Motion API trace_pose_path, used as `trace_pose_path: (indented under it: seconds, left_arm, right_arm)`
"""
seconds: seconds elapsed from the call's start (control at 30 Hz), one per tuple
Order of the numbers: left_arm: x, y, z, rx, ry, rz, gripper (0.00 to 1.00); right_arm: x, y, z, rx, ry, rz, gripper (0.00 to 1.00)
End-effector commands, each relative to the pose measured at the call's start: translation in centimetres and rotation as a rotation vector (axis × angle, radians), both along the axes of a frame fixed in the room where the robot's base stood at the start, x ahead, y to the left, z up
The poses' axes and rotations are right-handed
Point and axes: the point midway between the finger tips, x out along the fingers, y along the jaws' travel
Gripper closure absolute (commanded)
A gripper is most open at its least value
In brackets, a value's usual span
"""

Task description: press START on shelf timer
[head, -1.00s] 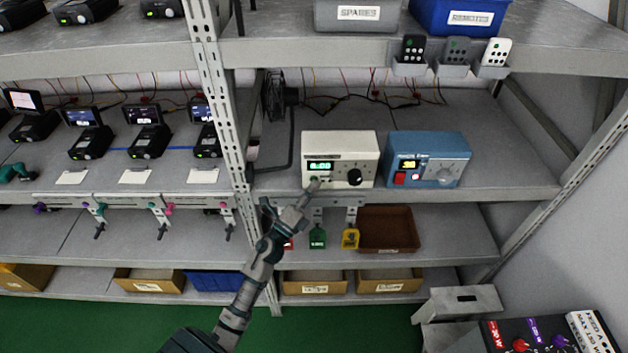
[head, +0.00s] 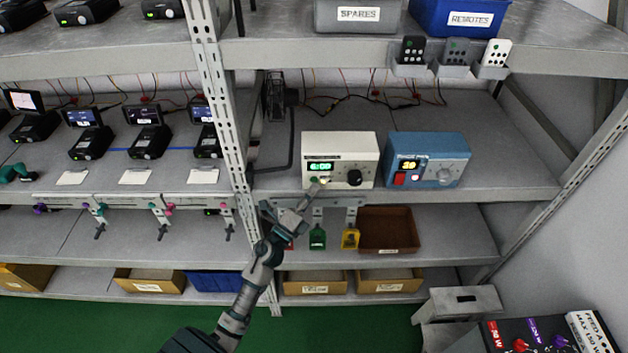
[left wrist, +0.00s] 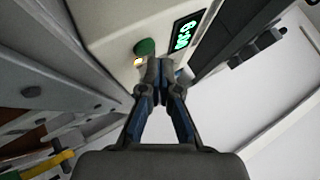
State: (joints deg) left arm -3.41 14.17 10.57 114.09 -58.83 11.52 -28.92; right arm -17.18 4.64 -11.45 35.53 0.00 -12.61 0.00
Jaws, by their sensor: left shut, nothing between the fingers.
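A cream box with a green clock-like display and a black knob, which looks like the shelf timer (head: 363,149), stands on the middle shelf. Its display appears to read 6:00. My left gripper (head: 315,187) is shut and empty, just in front of the box's lower left front. In the left wrist view its tips (left wrist: 160,66) are close to the button; contact cannot be told. Button lettering is unreadable. My right gripper is not in view.
A blue instrument box (head: 428,153) with a red button stands to the right. A metal upright (head: 222,100) rises left of my gripper. Coloured tags, including green (head: 317,238) and yellow (head: 350,239), hang below the shelf edge, near a brown bin (head: 388,229).

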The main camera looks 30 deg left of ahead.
Motion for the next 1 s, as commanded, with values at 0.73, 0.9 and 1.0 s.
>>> trace_pose_path:
  seconds: [0.73, 0.9, 1.0]
  left_arm:
    - [-3.2, -2.0, 0.0, -0.002, 0.001, -0.001, 1.0]
    - [-4.3, -2.6, 0.0, -0.002, 0.0, -0.001, 1.0]
    - [-4.5, -2.8, 0.0, -0.001, 0.0, 0.0, 1.0]
  right_arm:
    - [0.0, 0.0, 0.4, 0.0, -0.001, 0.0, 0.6]
    - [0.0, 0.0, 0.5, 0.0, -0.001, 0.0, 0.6]
    - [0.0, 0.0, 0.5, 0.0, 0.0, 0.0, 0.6]
